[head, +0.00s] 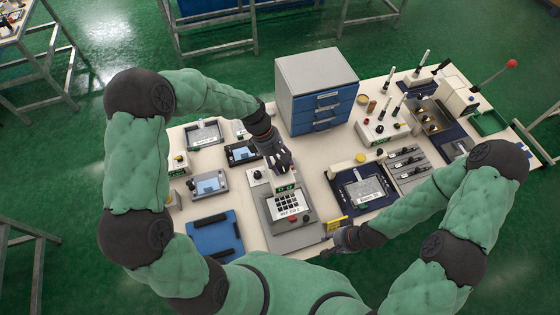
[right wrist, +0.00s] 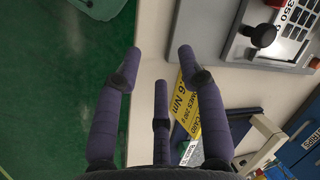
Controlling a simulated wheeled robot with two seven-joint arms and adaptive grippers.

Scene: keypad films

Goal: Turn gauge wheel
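No part is clearly marked as a gauge wheel. The keypad unit (head: 290,206) stands at the front middle of the bench, with a small green display (head: 286,188) behind its keys and a dark round knob (head: 257,174) at its back left. A black knob (right wrist: 262,36) on a grey plate shows in the right wrist view. My left gripper (head: 284,165) hangs just behind the display, fingers downward; its finger gap is unclear. My right gripper (head: 332,251) is at the bench's front edge. In the right wrist view its fingers (right wrist: 162,85) are spread and empty.
A yellow card (right wrist: 203,105) marked "6 Nm" lies near my right fingers. A blue drawer cabinet (head: 317,95) stands behind my left gripper. A blue tray (head: 215,234) lies left of the keypad unit, and a dark-framed fixture (head: 363,188) lies right of it.

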